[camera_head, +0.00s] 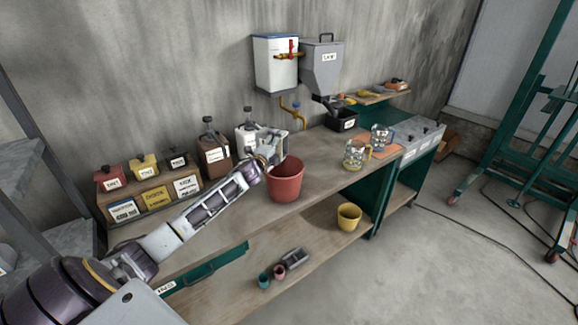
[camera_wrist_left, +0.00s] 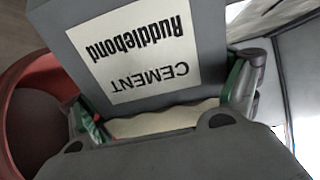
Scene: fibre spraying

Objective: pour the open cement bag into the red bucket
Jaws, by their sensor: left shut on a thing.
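The red bucket (camera_head: 285,182) stands upright on the workbench in the head view, with its mouth facing up. Part of its red rim (camera_wrist_left: 28,80) shows at the left of the left wrist view. My left gripper (camera_head: 270,158) is at the bucket's back left rim. In the left wrist view it is shut on the grey cement bag (camera_wrist_left: 135,50), whose label reads CEMENT and is upside down in the picture. A pale band shows at the bag's lower edge. I cannot make out the bag clearly in the head view. My right gripper is out of view.
Labelled boxes (camera_head: 150,192) and a brown jug (camera_head: 213,155) stand at the bench's left and back. Glass mugs (camera_head: 357,152) stand to the right. A yellow pot (camera_head: 349,216) is on the lower shelf. A grey hopper (camera_head: 322,70) hangs on the wall.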

